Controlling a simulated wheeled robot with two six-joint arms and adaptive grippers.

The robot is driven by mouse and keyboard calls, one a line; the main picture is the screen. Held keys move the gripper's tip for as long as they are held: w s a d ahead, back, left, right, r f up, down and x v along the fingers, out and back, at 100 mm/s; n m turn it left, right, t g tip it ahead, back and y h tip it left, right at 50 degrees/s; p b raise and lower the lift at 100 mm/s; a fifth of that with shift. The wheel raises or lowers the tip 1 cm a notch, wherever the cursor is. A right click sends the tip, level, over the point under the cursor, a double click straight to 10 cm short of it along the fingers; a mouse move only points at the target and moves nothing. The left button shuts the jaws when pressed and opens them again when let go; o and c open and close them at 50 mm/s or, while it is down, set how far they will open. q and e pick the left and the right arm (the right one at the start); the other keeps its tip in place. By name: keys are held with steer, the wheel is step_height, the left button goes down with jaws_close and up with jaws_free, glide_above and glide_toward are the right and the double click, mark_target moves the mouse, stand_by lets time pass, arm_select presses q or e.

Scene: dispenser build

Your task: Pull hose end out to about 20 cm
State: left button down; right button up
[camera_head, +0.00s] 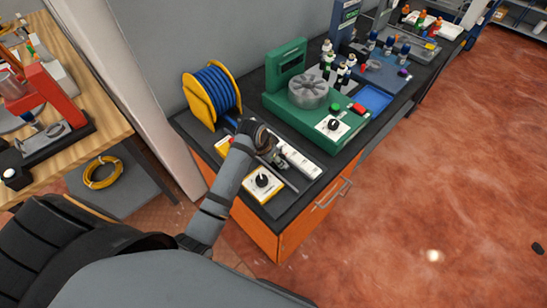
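A reel with yellow flanges (191,99) stands at the near left corner of the dark bench top, with blue hose (216,88) wound on it. The loose hose end is not clearly visible; my arm covers the bench in front of the reel. My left gripper (276,161) is low over the bench, to the right of and nearer than the reel, beside a white strip-shaped unit (299,163). Its fingers are small and dark, so I cannot tell whether they are open or hold anything. My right gripper is out of view.
A yellow-and-white box with a black knob (263,183) sits at the bench's near edge. A green machine with a grey rotor (308,90) stands behind the white unit, with a blue tray (373,98) to its right. A wooden table (105,108) is at left. The red floor at right is mostly clear.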

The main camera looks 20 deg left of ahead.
arm_select(q)
steer(key=shift+s+d+f+p, duration=0.1)
steer(key=shift+s+d+p, duration=0.25)
steer(key=shift+d, duration=0.15)
steer(key=c, duration=0.7)
jaws_free()
steer(key=shift+w, duration=0.1)
steer(key=shift+a+r, duration=0.1)
steer(key=shift+r, duration=0.35)
steer(key=v, duration=1.1)
